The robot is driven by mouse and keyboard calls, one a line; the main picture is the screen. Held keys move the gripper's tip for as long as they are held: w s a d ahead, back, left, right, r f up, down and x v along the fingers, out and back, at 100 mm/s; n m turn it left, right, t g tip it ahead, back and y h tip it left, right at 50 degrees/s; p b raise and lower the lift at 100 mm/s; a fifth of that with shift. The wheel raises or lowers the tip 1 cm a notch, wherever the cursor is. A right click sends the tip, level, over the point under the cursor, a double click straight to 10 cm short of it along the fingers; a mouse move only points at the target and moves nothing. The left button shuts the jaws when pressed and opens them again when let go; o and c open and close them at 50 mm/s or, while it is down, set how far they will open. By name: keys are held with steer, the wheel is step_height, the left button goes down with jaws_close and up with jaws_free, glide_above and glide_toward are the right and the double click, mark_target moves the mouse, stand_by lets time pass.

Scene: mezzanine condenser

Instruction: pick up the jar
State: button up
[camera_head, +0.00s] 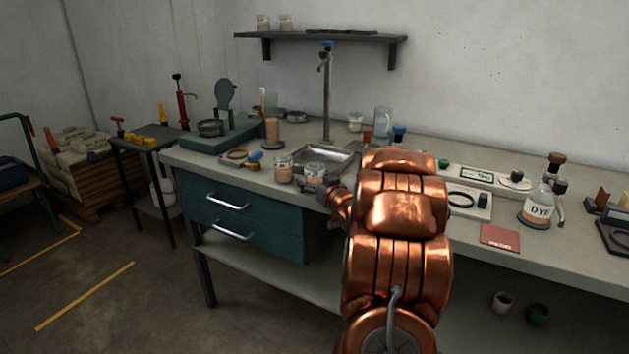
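The left jar (283,169) stands clear of my gripper. The right jar (314,170) is directly at my gripper (321,184), which covers its lower right side. My copper arm reaches in from the lower right and hides most of the gripper. The fingers are too small and dark to tell whether they are open or shut, or whether they touch the jar.
The sink (345,155) and tap (327,98) are just behind. A DYE flask (540,208) and a red booklet (500,237) are right. A shelf (320,37) hangs above.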

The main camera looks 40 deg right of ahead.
steer(key=c, duration=1.1)
steer(key=shift+r, duration=0.1)
steer(key=shift+f+b+v, duration=0.15)
steer(key=shift+b+v, duration=0.45)
steer(key=shift+v, duration=2.35)
steer(key=shift+f+b+v, duration=0.2)
steer(key=shift+b+v, duration=0.35)
steer(key=shift+v, duration=2.35)
steer(key=shift+f+b+v, duration=0.15)
steer(key=shift+b+v, duration=0.45)
steer(key=shift+v, duration=2.35)
